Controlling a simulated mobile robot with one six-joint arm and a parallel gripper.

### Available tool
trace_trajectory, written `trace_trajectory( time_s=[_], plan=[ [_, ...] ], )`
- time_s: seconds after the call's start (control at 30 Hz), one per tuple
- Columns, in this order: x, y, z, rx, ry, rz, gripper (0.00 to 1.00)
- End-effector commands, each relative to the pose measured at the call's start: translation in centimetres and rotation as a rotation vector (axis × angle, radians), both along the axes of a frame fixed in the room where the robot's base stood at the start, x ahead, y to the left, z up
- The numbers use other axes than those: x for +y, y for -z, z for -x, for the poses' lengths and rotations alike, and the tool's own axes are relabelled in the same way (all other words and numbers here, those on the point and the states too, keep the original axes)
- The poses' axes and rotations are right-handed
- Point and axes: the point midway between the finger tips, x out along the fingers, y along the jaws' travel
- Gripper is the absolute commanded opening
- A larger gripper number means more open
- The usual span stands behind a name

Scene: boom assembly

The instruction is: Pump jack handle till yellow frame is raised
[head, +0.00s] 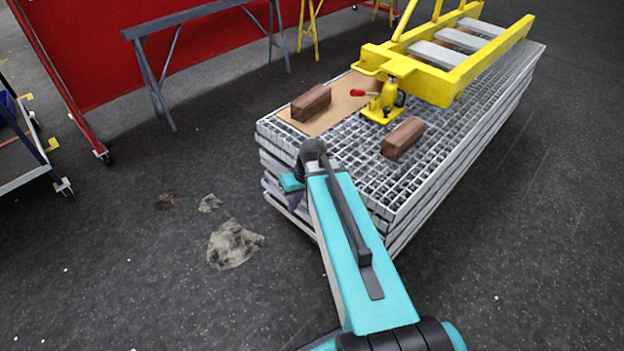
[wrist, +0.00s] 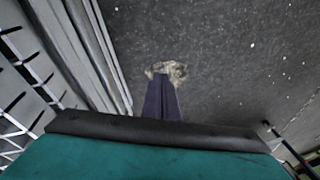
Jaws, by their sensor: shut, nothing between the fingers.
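The yellow jack (head: 383,104) stands on the stacked metal grating, under the near end of the yellow frame (head: 437,88). Its handle (head: 363,93), with a red end, points left over a brown board. The frame's near end sits right above the jack; I cannot tell whether they touch. My gripper shows in the wrist view as dark fingers (wrist: 162,84), shut and empty, pointing down toward the floor beside the grating stack. In the head view the gripper is mostly hidden behind my arm, at the stack's near left edge, well apart from the handle.
A grey trestle (head: 150,75) stands behind left. A cart (head: 30,150) is at far left. The left floor is mostly clear.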

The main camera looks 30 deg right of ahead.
Motion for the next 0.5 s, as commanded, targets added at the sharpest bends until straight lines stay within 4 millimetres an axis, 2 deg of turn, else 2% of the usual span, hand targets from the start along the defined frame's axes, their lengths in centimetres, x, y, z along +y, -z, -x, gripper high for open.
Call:
trace_trajectory(
  time_s=[0.03,0.23,0.5],
  plan=[
    [1.6,1.3,0.8,0.028,-0.003,0.016,0.00],
    [6.0,6.9,4.3,0.129,0.012,0.094,0.00],
    [8.8,15.1,10.0,0.247,0.021,0.169,0.00]
  ],
)
